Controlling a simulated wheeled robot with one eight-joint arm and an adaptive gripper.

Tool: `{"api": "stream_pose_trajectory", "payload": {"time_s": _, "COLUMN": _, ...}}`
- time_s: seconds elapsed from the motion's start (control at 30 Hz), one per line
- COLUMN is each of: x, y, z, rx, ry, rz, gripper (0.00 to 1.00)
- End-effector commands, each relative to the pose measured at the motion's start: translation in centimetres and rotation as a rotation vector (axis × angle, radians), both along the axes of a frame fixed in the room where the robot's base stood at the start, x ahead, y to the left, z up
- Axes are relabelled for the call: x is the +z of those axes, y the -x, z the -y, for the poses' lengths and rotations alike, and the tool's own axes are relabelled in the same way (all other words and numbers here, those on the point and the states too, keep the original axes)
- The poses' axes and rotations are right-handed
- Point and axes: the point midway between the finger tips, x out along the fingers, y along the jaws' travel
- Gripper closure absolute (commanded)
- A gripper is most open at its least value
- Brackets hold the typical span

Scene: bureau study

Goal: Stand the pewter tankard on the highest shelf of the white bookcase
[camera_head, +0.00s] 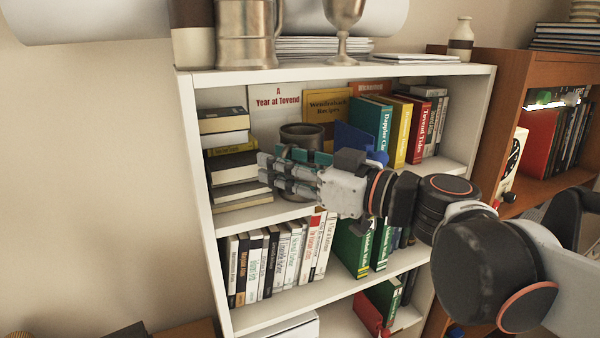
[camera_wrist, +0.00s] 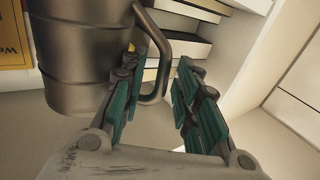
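The pewter tankard (camera_head: 303,134) stands upright on the highest inner shelf (camera_head: 245,214) of the white bookcase (camera_head: 203,160), in front of upright books. My gripper (camera_head: 268,173) is in front of it and hides much of its body. In the wrist view the dark metal tankard (camera_wrist: 85,60) is at upper left, its handle pointing right. My gripper (camera_wrist: 158,85) shows there with its two green-padded fingers apart. The handle (camera_wrist: 163,65) is between or just beyond the fingers, closer to the left one. The fingers do not look closed on it.
A stack of books (camera_head: 228,150) lies left of the tankard. Teal and other books (camera_head: 371,118) stand right. A metal mug (camera_head: 245,35) and a goblet (camera_head: 343,18) stand on the bookcase's top. A brown bookcase (camera_head: 508,90) adjoins at right.

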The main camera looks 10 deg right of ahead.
Motion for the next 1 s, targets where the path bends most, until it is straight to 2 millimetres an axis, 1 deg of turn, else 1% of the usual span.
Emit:
{"api": "stream_pose_trajectory", "payload": {"time_s": 0.3, "x": -0.2, "y": 3.1, "z": 3.7, "rx": -0.007, "ry": 0.000, "rz": 0.000, "gripper": 0.71}}
{"api": "stream_pose_trajectory", "payload": {"time_s": 0.63, "x": -0.2, "y": 6.1, "z": 7.0, "rx": -0.006, "ry": 0.000, "rz": 0.000, "gripper": 0.71}}
{"api": "stream_pose_trajectory", "payload": {"time_s": 0.83, "x": -0.2, "y": 7.2, "z": 8.2, "rx": -0.004, "ry": 0.000, "rz": 0.000, "gripper": 0.71}}
{"api": "stream_pose_trajectory", "payload": {"time_s": 1.0, "x": -0.4, "y": 7.7, "z": 8.5, "rx": 0.000, "ry": 0.003, "rz": -0.010, "gripper": 0.71}}
